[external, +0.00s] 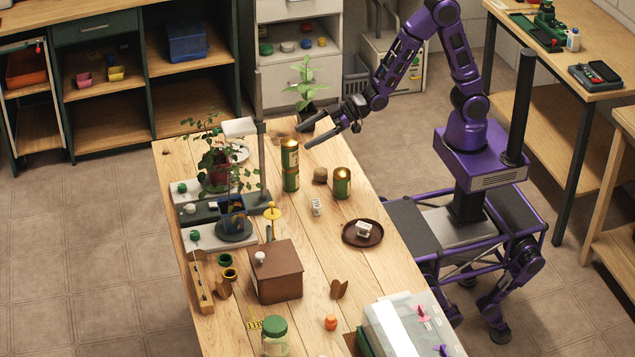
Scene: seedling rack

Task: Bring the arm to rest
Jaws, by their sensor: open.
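My purple arm reaches out over the far end of the wooden table (290,232). My gripper (303,137) is open, with its two dark fingers apart. It is close to a potted seedling (304,88) at the table's far edge, whose dark pot is partly behind the fingers. A tall green can with a gold top (290,170) stands just in front of the fingers. I cannot tell whether the fingers touch the pot. Nothing is seen held between them.
A shorter green can (341,184) and a dark round tray (362,233) with a small white item lie on the right side. A rack with plants (222,200) and a lamp stands at left. A brown box (275,272) and a clear bin (412,325) are nearer.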

